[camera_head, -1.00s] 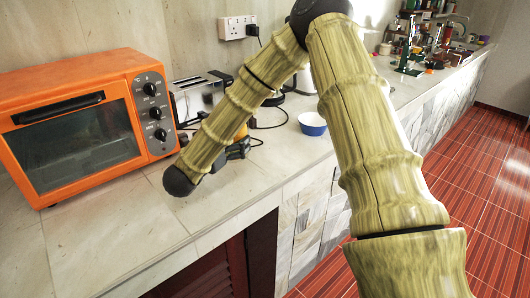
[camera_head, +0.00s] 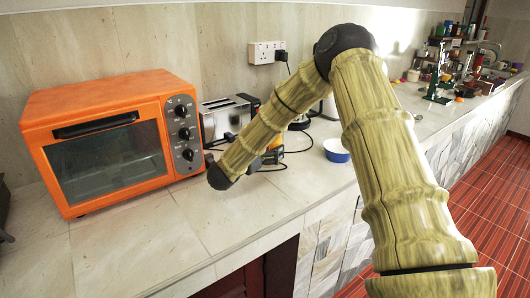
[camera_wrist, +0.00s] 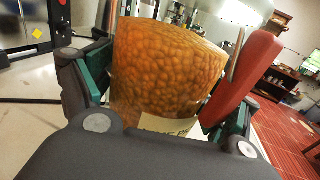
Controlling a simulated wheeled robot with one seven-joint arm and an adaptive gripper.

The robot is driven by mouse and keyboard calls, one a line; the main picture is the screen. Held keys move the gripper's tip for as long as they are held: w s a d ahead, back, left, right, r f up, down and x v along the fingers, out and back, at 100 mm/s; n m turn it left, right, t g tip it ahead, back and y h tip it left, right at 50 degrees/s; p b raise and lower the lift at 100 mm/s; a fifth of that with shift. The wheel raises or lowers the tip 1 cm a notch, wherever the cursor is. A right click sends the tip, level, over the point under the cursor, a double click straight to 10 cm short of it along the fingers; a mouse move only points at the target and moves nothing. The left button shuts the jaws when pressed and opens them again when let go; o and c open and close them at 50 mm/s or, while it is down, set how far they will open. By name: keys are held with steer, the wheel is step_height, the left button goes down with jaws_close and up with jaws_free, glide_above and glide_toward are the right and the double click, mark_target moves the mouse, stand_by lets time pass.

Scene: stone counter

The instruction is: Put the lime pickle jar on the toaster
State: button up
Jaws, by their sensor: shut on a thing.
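The lime pickle jar (camera_wrist: 170,70), with mottled orange-brown contents and a pale label at its lower edge, fills the middle of the wrist view. My gripper (camera_wrist: 158,95) is shut on it, with green-padded fingers at both sides. In the head view my gripper (camera_head: 272,157) is mostly hidden behind my arm, and only a small orange-yellow bit of the jar (camera_head: 279,142) shows. The toaster (camera_head: 226,118), silver with a dark end, stands against the wall behind my arm, right of the orange oven. The jar appears in front of and right of it.
The orange toaster oven (camera_head: 110,140) stands at left. A blue and white bowl (camera_head: 336,151) sits right of my gripper, with a black cable (camera_head: 297,152) nearby. A red upright thing (camera_wrist: 246,78) is close beside the jar in the wrist view. The front counter is clear.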

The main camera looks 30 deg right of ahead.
steer(key=shift+w+d, duration=1.35)
steer(key=shift+w+d+f+p, duration=0.1)
steer(key=shift+w+f+p, duration=0.05)
steer(key=shift+f+p, duration=0.6)
steer(key=shift+f, duration=1.15)
steer(key=o, duration=1.9)
steer(key=shift+f, duration=0.1)
steer(key=shift+c, duration=0.2)
steer(key=b+v, duration=0.2)
steer(key=v, duration=1)
steer(key=shift+b, duration=0.4)
